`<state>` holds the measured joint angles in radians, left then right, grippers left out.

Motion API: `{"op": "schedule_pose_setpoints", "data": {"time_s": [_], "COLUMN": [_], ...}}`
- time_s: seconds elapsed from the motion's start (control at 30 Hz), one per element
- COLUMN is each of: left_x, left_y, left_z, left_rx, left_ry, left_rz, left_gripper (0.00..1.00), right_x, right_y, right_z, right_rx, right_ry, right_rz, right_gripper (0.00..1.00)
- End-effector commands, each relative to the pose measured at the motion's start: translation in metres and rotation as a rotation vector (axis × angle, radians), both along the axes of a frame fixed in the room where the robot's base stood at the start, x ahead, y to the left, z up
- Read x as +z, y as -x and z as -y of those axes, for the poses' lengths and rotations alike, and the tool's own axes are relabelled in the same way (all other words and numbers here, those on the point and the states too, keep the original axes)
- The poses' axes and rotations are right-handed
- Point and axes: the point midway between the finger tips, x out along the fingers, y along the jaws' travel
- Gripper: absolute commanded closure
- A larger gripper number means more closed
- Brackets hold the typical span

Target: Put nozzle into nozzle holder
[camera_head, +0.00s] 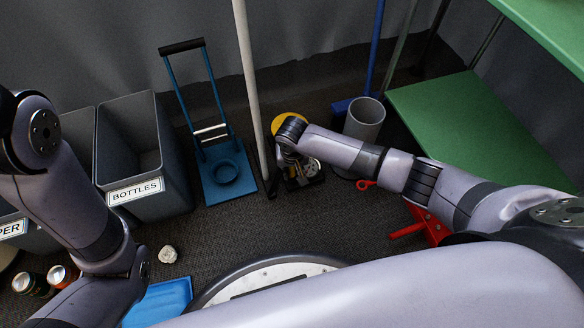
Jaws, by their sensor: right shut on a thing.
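My right arm reaches in from the right, and its gripper (304,172) points down near the floor, just right of a pale upright pole. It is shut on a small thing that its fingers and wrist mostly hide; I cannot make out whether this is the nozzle. A dark piece with a red loop (366,185) shows right of the gripper; I cannot tell if it is joined to the held thing. I cannot surely pick out the nozzle holder. My left arm comes in at the left, and its gripper is out of view.
A blue hand trolley (221,181) and a grey BOTTLES bin (146,122) stand left of the pole. A grey cylinder (363,122), a yellow round thing (290,119) and a green shelf (455,115) lie behind and right.

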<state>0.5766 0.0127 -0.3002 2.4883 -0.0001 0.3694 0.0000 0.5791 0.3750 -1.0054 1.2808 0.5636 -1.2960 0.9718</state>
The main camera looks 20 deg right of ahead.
Motion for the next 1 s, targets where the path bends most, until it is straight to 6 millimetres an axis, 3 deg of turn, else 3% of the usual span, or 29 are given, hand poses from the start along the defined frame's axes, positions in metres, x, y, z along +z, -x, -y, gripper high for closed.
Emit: {"op": "schedule_pose_setpoints", "data": {"time_s": [0.03,0.07,0.3,0.4,0.6,0.9,1.0], "left_x": [0.0003,0.0003,0.0004,0.0005,0.0005,0.0005,0.0005], "left_y": [0.0004,0.0005,0.0008,0.0009,0.0009,0.0009,0.0009], "left_z": [0.0,-0.0001,0.0,0.0,-0.0002,-0.0003,-0.0003], "left_rx": [0.0,0.0,-0.001,-0.001,-0.001,-0.001,-0.001], "left_ry": [0.0,0.0,0.001,0.001,0.001,0.001,0.001], "left_rz": [0.001,0.002,0.003,0.003,0.003,0.003,0.003], "left_gripper": [1.0,1.0,1.0,1.0,1.0,1.0,1.0], "right_x": [0.0001,0.0001,0.0001,0.0001,0.0001,0.0,0.0], "right_y": [0.0,0.0,0.0,0.0,0.0,0.0001,0.0001], "right_z": [-0.0002,-0.0002,-0.0002,-0.0002,-0.0001,0.0,0.0], "right_rx": [0.0,0.0,0.0,0.0,0.0,0.0,0.0], "right_ry": [0.0,0.0,0.0,0.0,0.0,0.0,0.0], "right_rz": [0.0,0.0,0.0,0.0,0.0,0.0,0.0], "right_gripper": [1.0,0.79,0.63,0.57,0.57,0.37,0.37]}}
